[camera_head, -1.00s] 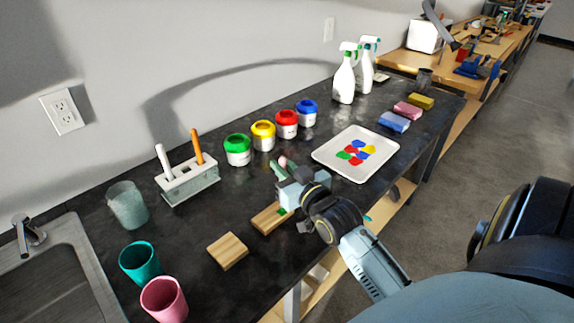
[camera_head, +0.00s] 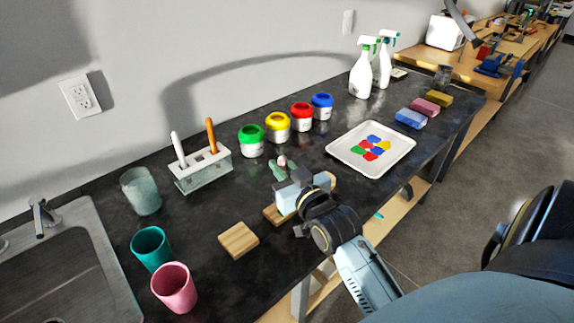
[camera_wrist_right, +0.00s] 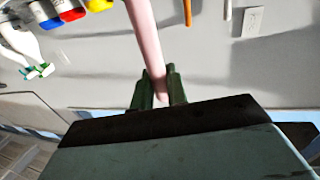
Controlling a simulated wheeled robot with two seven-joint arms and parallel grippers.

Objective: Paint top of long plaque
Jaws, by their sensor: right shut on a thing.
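The long wooden plaque (camera_head: 272,213) lies on the dark counter, largely hidden under my right gripper and wrist; only its ends show. My right gripper (camera_head: 281,172) is over the plaque. It is shut on a paintbrush with a pink handle, whose tip end (camera_head: 282,161) pokes up between the fingers in the head view. In the right wrist view the pink handle (camera_wrist_right: 148,42) runs up from between the dark green fingertips (camera_wrist_right: 160,88). The brush's bristles and any contact with the plaque are hidden. My left gripper is not in view.
A short wooden plaque (camera_head: 238,239) lies to the left. A white palette (camera_head: 343,157) with paint blobs is at the right. Paint jars (camera_head: 251,149), a brush holder (camera_head: 203,173), cups (camera_head: 174,291), sponges (camera_head: 410,119) and spray bottles (camera_head: 361,82) stand around. A sink (camera_head: 62,258) is at far left.

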